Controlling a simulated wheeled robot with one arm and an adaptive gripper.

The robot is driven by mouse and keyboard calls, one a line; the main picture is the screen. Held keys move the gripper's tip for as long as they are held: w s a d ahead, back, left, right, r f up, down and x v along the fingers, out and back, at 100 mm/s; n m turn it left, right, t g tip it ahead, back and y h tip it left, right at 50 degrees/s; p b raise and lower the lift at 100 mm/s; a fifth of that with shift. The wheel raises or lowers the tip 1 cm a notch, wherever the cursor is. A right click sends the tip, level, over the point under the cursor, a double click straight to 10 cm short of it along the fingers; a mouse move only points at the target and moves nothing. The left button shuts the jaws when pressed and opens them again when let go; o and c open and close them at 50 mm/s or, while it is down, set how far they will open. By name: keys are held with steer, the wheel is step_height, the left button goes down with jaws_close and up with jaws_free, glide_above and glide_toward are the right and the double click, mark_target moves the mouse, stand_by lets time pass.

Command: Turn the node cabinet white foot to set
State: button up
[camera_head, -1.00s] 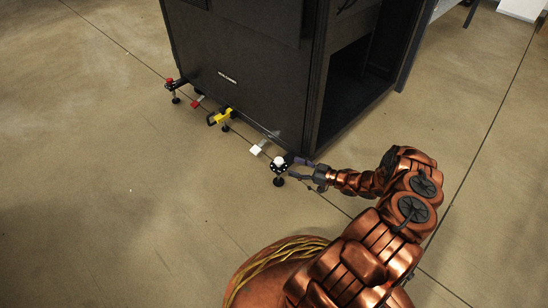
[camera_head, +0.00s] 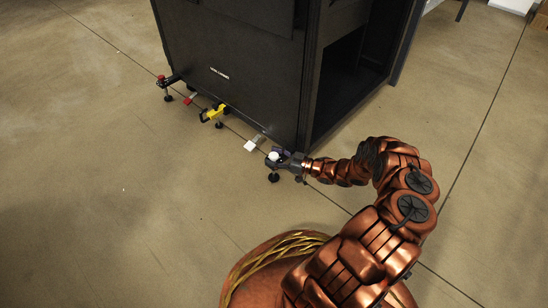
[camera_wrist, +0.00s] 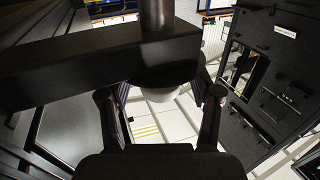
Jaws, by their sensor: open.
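The node cabinet (camera_head: 235,75) is a tall dark cabinet on the floor. Its white foot (camera_head: 273,156) is a small white-topped foot in a dark bracket at the cabinet's near bottom corner. My gripper (camera_head: 281,157) is at this foot, reaching in from the right. Actual contact cannot be told.
A yellow foot (camera_head: 212,115) and a red-topped foot (camera_head: 162,80) stand farther left along the cabinet's bottom edge. A white tab (camera_head: 250,146) and a red tab (camera_head: 190,98) stick out near the floor. The floor to the left is clear.

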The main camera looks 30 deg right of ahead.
steer(key=shift+c, duration=0.3)
steer(key=c, duration=1.1)
